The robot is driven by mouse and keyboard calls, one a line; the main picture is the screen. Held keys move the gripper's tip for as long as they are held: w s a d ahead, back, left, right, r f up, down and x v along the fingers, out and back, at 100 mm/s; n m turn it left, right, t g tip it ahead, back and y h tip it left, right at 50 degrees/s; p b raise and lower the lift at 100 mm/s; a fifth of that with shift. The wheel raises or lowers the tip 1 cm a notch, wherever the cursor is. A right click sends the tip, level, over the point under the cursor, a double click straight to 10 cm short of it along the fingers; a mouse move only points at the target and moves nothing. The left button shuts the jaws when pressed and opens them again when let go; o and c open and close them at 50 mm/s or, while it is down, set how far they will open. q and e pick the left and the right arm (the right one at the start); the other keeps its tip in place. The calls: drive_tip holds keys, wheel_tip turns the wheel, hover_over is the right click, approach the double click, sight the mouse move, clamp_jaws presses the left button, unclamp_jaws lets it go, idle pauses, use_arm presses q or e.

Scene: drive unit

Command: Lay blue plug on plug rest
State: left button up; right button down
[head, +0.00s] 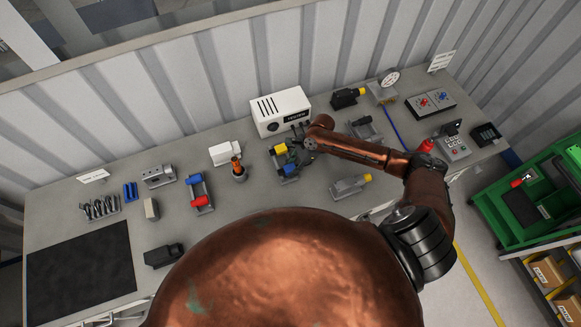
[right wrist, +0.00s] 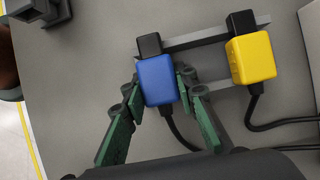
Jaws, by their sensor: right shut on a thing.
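The blue plug (right wrist: 159,80) sits between the two green fingers of my right gripper (right wrist: 157,90) in the right wrist view, gripped at its sides. Its black end lies at the left end of a grey bar of the plug rest (right wrist: 193,39); I cannot tell whether it touches. The yellow plug (right wrist: 250,58) lies across the rest's bars just to the right. In the head view the blue plug (head: 290,170) and yellow plug (head: 280,148) show at the end of my right arm, whose gripper (head: 297,160) partly hides the rest. My left gripper is not in view.
A white box unit (head: 280,110) stands behind the plugs. Black cables trail from both plugs (right wrist: 255,103).

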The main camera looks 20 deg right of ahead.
drive_tip(key=c, duration=1.5)
unclamp_jaws()
drive_tip(key=shift+o, duration=0.2)
drive_tip(key=v, duration=1.2)
